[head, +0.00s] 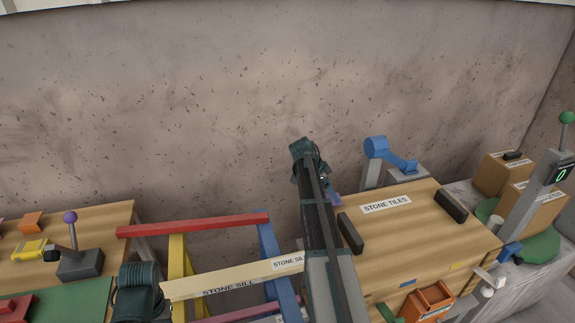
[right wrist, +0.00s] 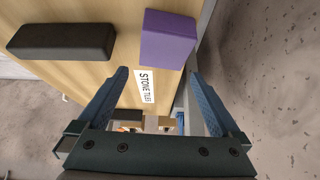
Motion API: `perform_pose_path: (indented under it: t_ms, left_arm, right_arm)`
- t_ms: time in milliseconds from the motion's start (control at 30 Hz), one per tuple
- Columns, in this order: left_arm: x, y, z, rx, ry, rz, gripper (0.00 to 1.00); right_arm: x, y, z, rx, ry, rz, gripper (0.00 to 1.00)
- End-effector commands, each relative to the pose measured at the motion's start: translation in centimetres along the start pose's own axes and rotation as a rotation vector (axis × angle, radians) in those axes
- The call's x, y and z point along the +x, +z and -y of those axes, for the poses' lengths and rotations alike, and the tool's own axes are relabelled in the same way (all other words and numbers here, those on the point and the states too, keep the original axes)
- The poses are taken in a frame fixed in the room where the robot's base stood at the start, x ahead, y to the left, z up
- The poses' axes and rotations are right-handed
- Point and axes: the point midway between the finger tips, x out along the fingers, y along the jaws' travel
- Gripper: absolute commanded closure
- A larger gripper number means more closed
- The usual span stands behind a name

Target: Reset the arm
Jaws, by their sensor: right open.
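My right gripper (right wrist: 158,85) is open in the right wrist view, its two blue fingers apart with nothing held between them. Beyond the fingers is the wooden STONE TILES box (right wrist: 108,65), with a purple block (right wrist: 168,36) and a dark block (right wrist: 62,41) at it. In the head view my right arm reaches up from the bottom middle, just left of the box (head: 395,240). Its gripper is mostly hidden behind the arm there. A dark green part of my left arm shows at the lower left; my left gripper does not show.
A long STONE SILL bar (head: 230,280) and a red bar (head: 195,225) lie across a coloured frame. A wooden table with a purple-knobbed lever (head: 72,232) is at left. An orange bin (head: 428,302) and a green-knobbed post (head: 540,190) are at right. A stone wall is behind.

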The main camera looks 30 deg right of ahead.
Motion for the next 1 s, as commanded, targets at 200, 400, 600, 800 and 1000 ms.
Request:
perform_pose_path:
  t_ms: [200,400,600,800,1000]
  left_arm:
    - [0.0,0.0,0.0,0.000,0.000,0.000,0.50]
    - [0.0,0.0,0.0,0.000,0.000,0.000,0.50]
    - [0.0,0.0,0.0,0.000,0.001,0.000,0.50]
    - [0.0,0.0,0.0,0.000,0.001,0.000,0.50]
    - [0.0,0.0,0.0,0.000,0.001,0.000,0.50]
  right_arm:
    - [-0.3,0.7,-0.2,-0.021,-0.004,0.004,0.00]
    - [-4.6,8.8,-2.9,-0.303,-0.056,0.061,0.00]
    - [-10.7,20.6,-9.2,-0.798,-0.152,0.138,0.00]
    - [-15.9,30.4,-18.4,-1.337,-0.270,0.195,0.00]
    - [-19.3,36.6,-28.2,-1.833,-0.391,0.226,0.00]
